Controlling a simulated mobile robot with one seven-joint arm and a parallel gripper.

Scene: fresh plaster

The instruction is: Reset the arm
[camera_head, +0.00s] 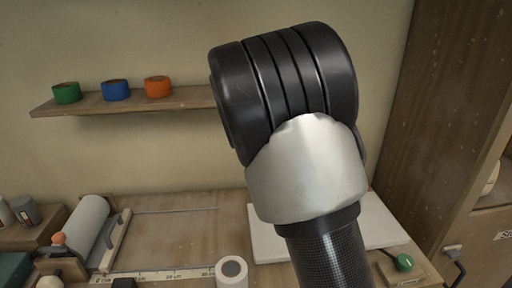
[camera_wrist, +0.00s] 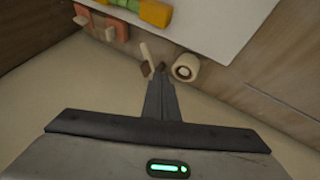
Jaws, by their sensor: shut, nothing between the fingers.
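My arm fills the middle and right of the head view, with a black ribbed joint and a silver link in front of the wall; the gripper itself is out of that view. In the wrist view my gripper (camera_wrist: 160,75) is shut, its two dark fingers together and nothing between them. The fingertips appear close to a small dark item and a pale stick (camera_wrist: 146,55), but I cannot tell whether they touch.
A wall shelf (camera_head: 130,101) holds green (camera_head: 67,92), blue (camera_head: 116,89) and orange (camera_head: 158,86) rolls. A white roll (camera_head: 231,271) stands on the workbench (camera_head: 180,230). A white board (camera_head: 265,240) lies partly behind my arm. A wooden cabinet (camera_head: 440,110) bounds the right side.

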